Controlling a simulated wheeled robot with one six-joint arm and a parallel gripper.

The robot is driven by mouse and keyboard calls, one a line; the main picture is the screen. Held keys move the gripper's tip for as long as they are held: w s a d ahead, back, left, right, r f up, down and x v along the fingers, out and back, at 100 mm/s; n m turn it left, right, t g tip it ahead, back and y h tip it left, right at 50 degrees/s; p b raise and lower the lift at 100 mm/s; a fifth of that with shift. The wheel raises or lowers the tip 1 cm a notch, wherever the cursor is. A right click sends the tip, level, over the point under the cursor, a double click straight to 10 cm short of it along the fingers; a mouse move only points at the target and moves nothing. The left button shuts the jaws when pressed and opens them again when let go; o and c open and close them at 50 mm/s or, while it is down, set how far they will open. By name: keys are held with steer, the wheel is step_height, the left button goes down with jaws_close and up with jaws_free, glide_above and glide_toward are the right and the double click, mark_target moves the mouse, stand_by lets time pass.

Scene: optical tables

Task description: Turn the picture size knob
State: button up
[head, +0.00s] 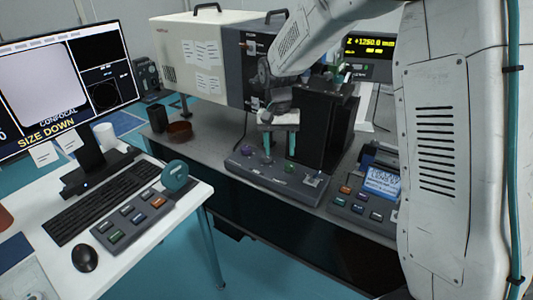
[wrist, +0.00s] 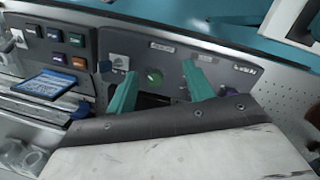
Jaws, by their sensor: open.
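A monitor (head: 60,80) at left reads "CONFOCAL" and "SIZE DOWN". A black upright housing (head: 322,125) stands close behind my gripper. A keyboard (head: 100,200) and mouse (head: 85,258) lie on the near desk.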

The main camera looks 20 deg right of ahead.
steer(key=m, duration=0.2)
glide_above(267, 158)
steer(key=s, duration=0.1)
steer(key=f, duration=0.2)
steer(key=shift+d+f+t, duration=0.2)
steer(key=shift+f+t, duration=0.1)
steer(key=shift+t, duration=0.1)
steer(key=shift+w+r+m+t, duration=0.2)
steer(key=shift+w+r+m, duration=0.15)
steer(key=shift+w, duration=0.3)
steer(key=shift+w+r+m+t, duration=0.25)
steer(key=shift+w+r, duration=0.1)
steer(key=shift+w, duration=0.25)
steer(key=shift+r+m, duration=0.1)
steer(key=shift+m, duration=0.2)
steer(key=shift+f, duration=0.2)
step_height(267, 158, down, 7)
steer(key=shift+f, duration=0.2)
steer(key=c, duration=1)
